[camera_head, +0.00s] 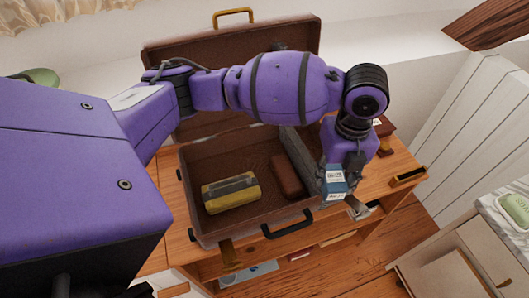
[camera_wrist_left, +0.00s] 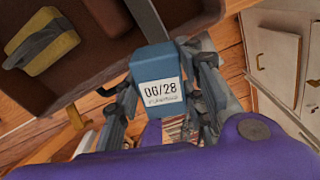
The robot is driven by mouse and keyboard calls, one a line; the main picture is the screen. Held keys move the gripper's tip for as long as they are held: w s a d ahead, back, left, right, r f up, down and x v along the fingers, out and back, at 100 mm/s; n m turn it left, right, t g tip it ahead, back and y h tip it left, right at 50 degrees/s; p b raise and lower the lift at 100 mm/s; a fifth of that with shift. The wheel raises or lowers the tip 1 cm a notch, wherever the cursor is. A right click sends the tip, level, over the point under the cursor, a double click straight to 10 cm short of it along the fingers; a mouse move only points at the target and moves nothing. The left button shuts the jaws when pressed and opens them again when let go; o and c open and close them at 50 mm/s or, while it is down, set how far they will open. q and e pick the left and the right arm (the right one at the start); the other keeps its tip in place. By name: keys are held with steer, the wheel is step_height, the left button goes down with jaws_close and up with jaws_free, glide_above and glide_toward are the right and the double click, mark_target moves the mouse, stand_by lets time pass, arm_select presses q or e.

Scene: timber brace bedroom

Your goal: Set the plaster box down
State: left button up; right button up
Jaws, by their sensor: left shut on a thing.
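The plaster box, a small blue box with a white label, is in the head view (camera_head: 334,178) near the right side of the open suitcase. It also shows in the left wrist view (camera_wrist_left: 156,72), its label reading "06/28". My left gripper (camera_head: 343,192) is shut on it, with a finger on each side in the left wrist view (camera_wrist_left: 163,95). The box appears held above the suitcase's right rim and the wooden table (camera_head: 400,165); its exact height cannot be told. My right gripper is not in view.
The open brown suitcase (camera_head: 222,163) holds a yellow box with a grey band (camera_head: 230,193), a red-brown block (camera_head: 286,176) and a long grey item (camera_head: 300,158). Its raised lid (camera_head: 215,45) stands behind my arm. A pale cabinet (camera_head: 470,250) stands at lower right.

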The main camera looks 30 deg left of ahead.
arm_select(q)
steer(key=shift+d+f+m, duration=0.1)
steer(key=shift+m, duration=0.3)
steer(key=shift+w+f, duration=0.15)
steer(key=shift+w, duration=0.1)
steer(key=w+a+f, duration=0.4)
steer(key=w+a+f+b, duration=0.1)
steer(key=w+a+f, duration=0.3)
steer(key=w, duration=0.1)
steer(key=shift+w+a+f, duration=0.2)
steer(key=shift+a+f, duration=0.1)
steer(key=shift+w+a+f, duration=0.1)
steer(key=shift+f, duration=0.1)
steer(key=shift+w+a+f, duration=0.1)
steer(key=shift+w+f, duration=0.05)
steer(key=shift+f, duration=0.75)
steer(key=shift+w+a+f, duration=0.1)
steer(key=shift+f, duration=0.8)
